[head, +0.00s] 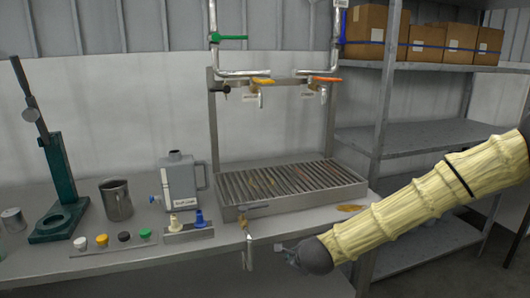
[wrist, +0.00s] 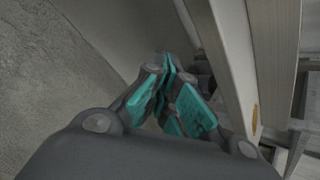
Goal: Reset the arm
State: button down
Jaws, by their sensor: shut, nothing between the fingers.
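My gripper (wrist: 170,92) shows in the wrist view, with teal pads on dark grey fingers. The fingers are shut with nothing between them. In the head view my arm, in a cream sleeve, reaches in from the right to a dark joint by the bench's front right corner. The gripper itself cannot be made out clearly there. In the wrist view a pale bench edge or post runs down to the right of the fingers, apart from them.
The bench (head: 110,262) carries a grated tray (head: 290,207), a grey jug (head: 181,180), a metal mug (head: 117,200) and a green stand (head: 57,175). Pipes with coloured valve handles (head: 262,80) rise behind. A shelf rack (head: 430,137) with cardboard boxes (head: 366,28) stands right.

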jog(key=s+d+f+n+g+p, duration=0.2)
jog(key=s+d+f+n+g, duration=0.15)
jog(key=s+f+n, duration=1.15)
jog(key=s+d+f+n+g, duration=0.1)
jog(key=s+d+f+n, duration=0.2)
jog(key=s, duration=0.7)
jog(key=s+d+f+n+g+h+p, duration=0.1)
jog(key=s+d+f+n+g, duration=0.1)
jog(key=s, duration=0.8)
jog(key=s+d+f+n+g+h+p, duration=0.1)
jog(key=s+d+f+n+g, duration=0.1)
jog(key=s+d+f+n, duration=0.2)
jog(key=s+d+f, duration=0.1)
jog(key=s+f, duration=0.2)
jog(key=s, duration=0.3)
jog(key=shift+d+f, duration=0.25)
jog(key=shift+g, duration=0.25)
